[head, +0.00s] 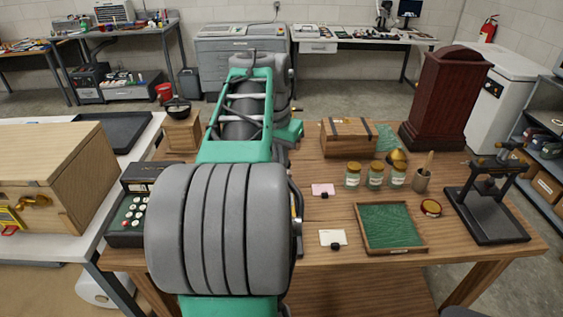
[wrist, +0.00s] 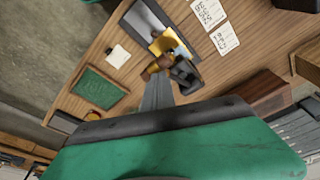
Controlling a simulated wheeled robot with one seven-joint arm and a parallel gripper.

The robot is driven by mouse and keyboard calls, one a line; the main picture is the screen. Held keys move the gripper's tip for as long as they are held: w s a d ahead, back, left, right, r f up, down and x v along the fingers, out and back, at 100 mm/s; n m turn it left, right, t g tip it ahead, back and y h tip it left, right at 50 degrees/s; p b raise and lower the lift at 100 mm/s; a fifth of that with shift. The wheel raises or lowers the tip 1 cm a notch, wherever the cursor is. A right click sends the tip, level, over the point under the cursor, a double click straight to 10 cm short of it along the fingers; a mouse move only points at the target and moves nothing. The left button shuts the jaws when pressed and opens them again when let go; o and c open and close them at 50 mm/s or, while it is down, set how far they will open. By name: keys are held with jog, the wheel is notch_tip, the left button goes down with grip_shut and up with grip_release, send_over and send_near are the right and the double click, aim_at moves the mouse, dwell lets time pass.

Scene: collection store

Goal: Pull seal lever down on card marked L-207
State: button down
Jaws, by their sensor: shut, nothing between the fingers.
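In the wrist view, a device with a brass-yellow part (wrist: 168,42) and a dark base stands on the wooden table. A brown rounded knob-like part (wrist: 153,69) and a dark piece lie at its near end. My gripper (wrist: 157,82) shows as a narrow grey shape, shut and empty, with its tip close to the brown part; I cannot tell whether they touch. Two white cards with black writing, an upper card (wrist: 209,12) and a lower card (wrist: 224,39), lie right of the device. Their writing is unreadable here. In the head view my arm hides the gripper and device.
A green-lined tray (head: 364,249) and a small white card (head: 333,237) lie right of my arm. Several jars, a wooden box (head: 349,150) and a dark stand (head: 487,237) occupy the table's right side.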

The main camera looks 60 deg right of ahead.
jog(key=shift+f, duration=0.1)
jog(key=shift+s+a+f+b, duration=0.1)
jog(key=shift+a+f+b, duration=0.15)
jog(key=shift+f+b, duration=0.3)
jog(key=shift+s+a+f+b, duration=0.1)
jog(key=shift+a+f+b, duration=0.1)
jog(key=shift+f+b, duration=0.35)
jog(key=shift+s+a+f+b, duration=0.1)
jog(key=shift+a+f+b, duration=0.05)
jog(key=shift+f+b, duration=0.4)
jog(key=shift+s+a+f+b, duration=0.1)
jog(key=shift+f+b, duration=0.45)
jog(key=shift+a+f+b, duration=0.15)
jog(key=shift+f+b, duration=0.55)
jog(key=shift+f, duration=0.15)
